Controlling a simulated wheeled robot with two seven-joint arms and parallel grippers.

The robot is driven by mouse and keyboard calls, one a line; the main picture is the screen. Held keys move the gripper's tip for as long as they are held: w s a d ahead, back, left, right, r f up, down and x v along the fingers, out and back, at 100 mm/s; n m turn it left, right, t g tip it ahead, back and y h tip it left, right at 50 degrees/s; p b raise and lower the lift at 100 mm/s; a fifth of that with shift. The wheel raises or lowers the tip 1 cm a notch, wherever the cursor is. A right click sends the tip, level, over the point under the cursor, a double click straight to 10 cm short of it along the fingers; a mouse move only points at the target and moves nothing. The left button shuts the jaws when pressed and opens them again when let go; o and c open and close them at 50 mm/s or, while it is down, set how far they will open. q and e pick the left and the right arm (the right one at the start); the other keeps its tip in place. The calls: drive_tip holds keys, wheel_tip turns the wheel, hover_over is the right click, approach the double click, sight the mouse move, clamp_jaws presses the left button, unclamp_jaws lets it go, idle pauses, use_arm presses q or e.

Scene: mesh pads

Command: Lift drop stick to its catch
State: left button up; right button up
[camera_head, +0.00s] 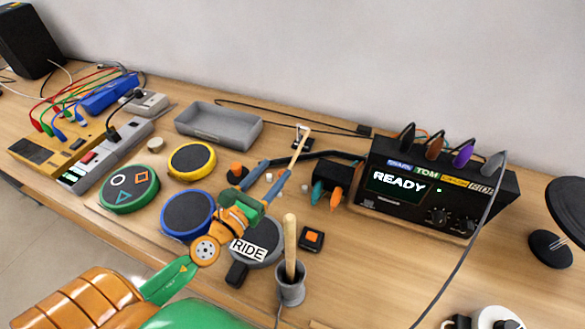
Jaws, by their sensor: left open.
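A light wooden stick (299,147) slants up toward the back, near the middle of the table. One finger is close beside the stick; contact is unclear. The gripper partly hides what lies below. A second, thicker wooden stick (290,240) stands upright in a grey cup (291,289). My right gripper is not in view.
Round pads in green (130,190), yellow (192,160) and blue (187,214) lie to the left, with a RIDE-labelled pad (266,245) under my arm. A grey tray (218,126) is behind. A black module (428,190) reading READY stands right. Cables cross the table.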

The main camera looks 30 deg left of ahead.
use_arm(q)
drive_tip(key=b, duration=0.3)
approach(295, 157)
drive_tip(key=s, duration=0.1)
drive_tip(key=s+d+r, duration=0.1)
drive_tip(key=shift+s, duration=0.35)
drive_tip(key=w+p, duration=0.1)
drive_tip(key=w+r, duration=0.1)
drive_tip(key=w, duration=0.1)
drive_tip(key=shift+d+p, duration=0.1)
drive_tip(key=shift+p, duration=0.25)
drive_tip(key=w, duration=0.5)
drive_tip(key=shift+d+f, duration=0.25)
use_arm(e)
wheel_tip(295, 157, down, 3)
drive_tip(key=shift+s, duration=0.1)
use_arm(q)
drive_tip(key=shift+c, duration=0.2)
clamp_jaws()
